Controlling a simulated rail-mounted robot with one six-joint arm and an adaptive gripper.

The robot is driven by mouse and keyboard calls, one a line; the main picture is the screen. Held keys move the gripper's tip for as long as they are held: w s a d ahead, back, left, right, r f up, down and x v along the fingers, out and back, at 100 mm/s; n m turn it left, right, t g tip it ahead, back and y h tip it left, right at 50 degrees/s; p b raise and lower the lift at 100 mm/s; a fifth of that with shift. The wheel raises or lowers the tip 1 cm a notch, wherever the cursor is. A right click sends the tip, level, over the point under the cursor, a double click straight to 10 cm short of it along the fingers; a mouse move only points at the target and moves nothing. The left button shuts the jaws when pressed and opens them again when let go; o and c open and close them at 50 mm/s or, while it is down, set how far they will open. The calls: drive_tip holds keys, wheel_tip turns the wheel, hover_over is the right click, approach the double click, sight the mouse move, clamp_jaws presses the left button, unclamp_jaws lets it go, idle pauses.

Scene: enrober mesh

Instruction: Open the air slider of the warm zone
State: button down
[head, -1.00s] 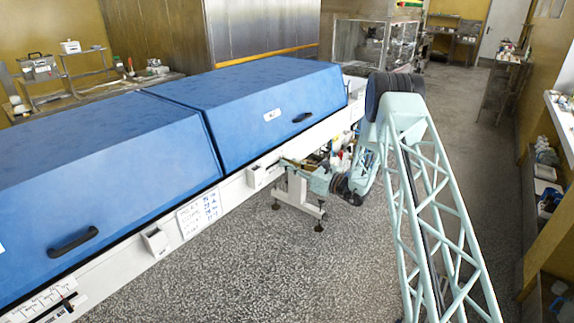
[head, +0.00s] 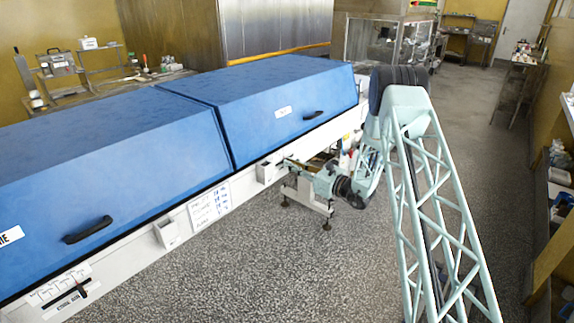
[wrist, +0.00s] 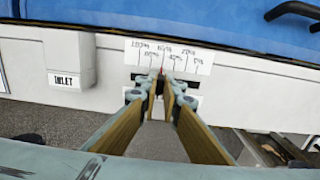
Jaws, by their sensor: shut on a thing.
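The air slider sits in a dark slot (wrist: 190,84) under a white scale card (wrist: 172,56) on the machine's white side rail. My gripper (wrist: 160,84) is shut on the slider's knob, which is mostly hidden between the fingertips. A thin red mark shows just above the tips, near the middle of the scale. In the head view my gripper (head: 290,163) reaches the rail below the farther blue hood (head: 270,105). That hood has a small white label, too small to read. I cannot tell from it whether this is the warm zone.
A box marked INLET (wrist: 68,65) juts from the rail left of the slider. A second slider with its scale (head: 66,290) is at the lower left, below the nearer hood (head: 100,160). A handwritten sheet (head: 209,204) hangs between them.

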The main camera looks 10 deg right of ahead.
drive_tip(key=c, duration=2.8)
unclamp_jaws()
drive_tip(key=shift+s+d, duration=0.1)
drive_tip(key=shift+v, duration=5.85)
